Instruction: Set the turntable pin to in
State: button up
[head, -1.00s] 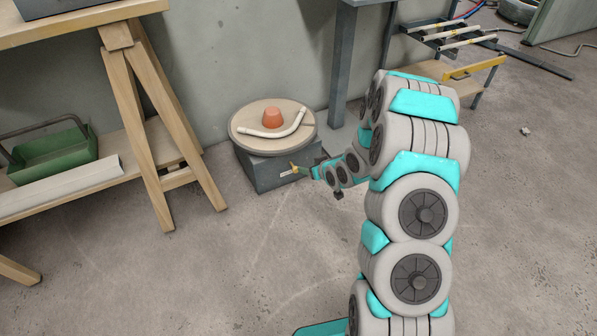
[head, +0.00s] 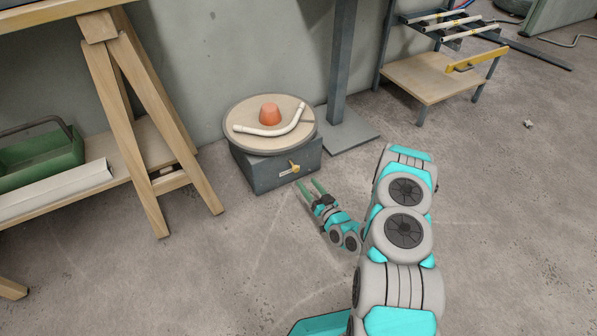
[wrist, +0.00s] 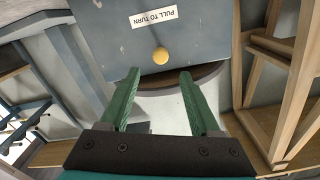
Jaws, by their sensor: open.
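The turntable (head: 236,127) is a round pale disc on a grey box base (head: 262,178) by the wall. The turntable pin shows as a yellow knob (head: 294,168) on the front face, beside a small label. In the wrist view the knob (wrist: 160,56) is centred near the white "PULL TO TURN" label (wrist: 157,18). How far the pin stands out is hard to tell. My gripper (head: 308,185) is open and empty, in front of the box and apart from the knob. Its green fingers (wrist: 159,76) point towards the knob in the wrist view.
An orange cone-like piece (head: 270,114) and a curved white pipe (head: 271,131) lie on the turntable. A wooden trestle (head: 150,130) stands left, a grey post (head: 341,65) behind right. A low wooden stand (head: 430,77) is farther right. Open floor lies in front.

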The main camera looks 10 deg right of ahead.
aim_at(297, 170)
jog(key=shift+b+x, duration=0.6)
jog(key=shift+x, duration=3.2)
jog(key=shift+c, duration=0.3)
grip_shut()
